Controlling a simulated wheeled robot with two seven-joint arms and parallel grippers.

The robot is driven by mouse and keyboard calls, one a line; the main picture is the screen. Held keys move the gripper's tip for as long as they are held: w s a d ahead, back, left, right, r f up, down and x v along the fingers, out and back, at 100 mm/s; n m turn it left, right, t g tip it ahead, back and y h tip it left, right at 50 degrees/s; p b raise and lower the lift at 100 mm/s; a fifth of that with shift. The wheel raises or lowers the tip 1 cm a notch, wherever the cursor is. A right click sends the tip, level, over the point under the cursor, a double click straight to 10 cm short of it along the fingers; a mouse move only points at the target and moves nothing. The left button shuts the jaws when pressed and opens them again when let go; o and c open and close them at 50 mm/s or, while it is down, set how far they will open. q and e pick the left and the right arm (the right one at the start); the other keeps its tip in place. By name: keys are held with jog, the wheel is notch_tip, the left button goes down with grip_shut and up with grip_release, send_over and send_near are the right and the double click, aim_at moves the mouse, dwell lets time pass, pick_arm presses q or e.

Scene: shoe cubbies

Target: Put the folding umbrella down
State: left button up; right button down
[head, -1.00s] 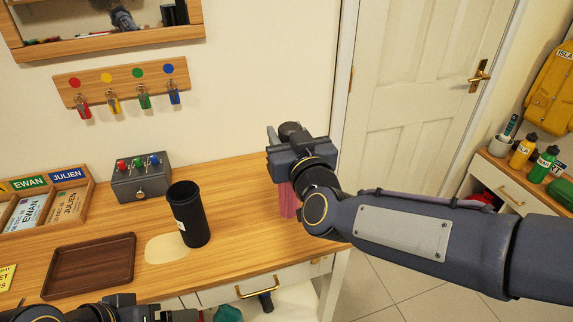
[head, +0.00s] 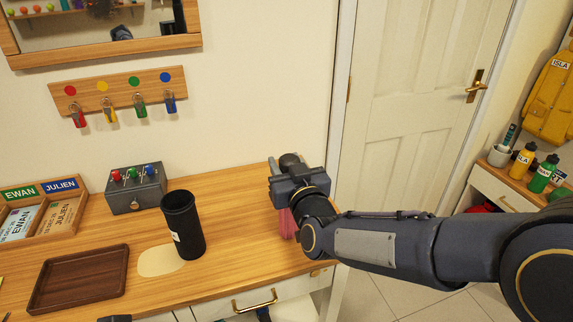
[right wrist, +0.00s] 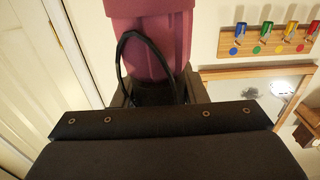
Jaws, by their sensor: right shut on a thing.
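The folding umbrella (head: 287,222) is dusky pink and shows below my right gripper (head: 284,177) in the head view. It is upright, over the right end of the wooden desk. In the right wrist view the pink umbrella (right wrist: 150,22) fills the top middle, with a black wrist-strap loop near its dark end. My right gripper is shut on it. I cannot tell whether the umbrella's lower end touches the desk. Only a dark sliver of my left arm (head: 115,318) shows at the bottom edge; its jaws are out of sight. A black cylindrical holder (head: 184,226) stands left of the umbrella.
The desk (head: 236,238) has a pale round patch (head: 158,262), a brown tray (head: 78,280) and a grey switch box (head: 136,191). Clear wood lies between the holder and umbrella. Key hooks (head: 120,93) hang on the wall. A white door (head: 400,110) stands right.

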jog(key=shift+f, duration=0.2)
jog(key=c, duration=0.9)
grip_release()
jog(key=shift+o, duration=0.2)
jog(key=shift+r, duration=0.2)
jog(key=shift+s, duration=0.2)
jog(key=v, duration=1.1)
jog(key=shift+s+d+p, duration=0.15)
jog(key=shift+s+p, duration=0.15)
jog(key=shift+d, duration=0.1)
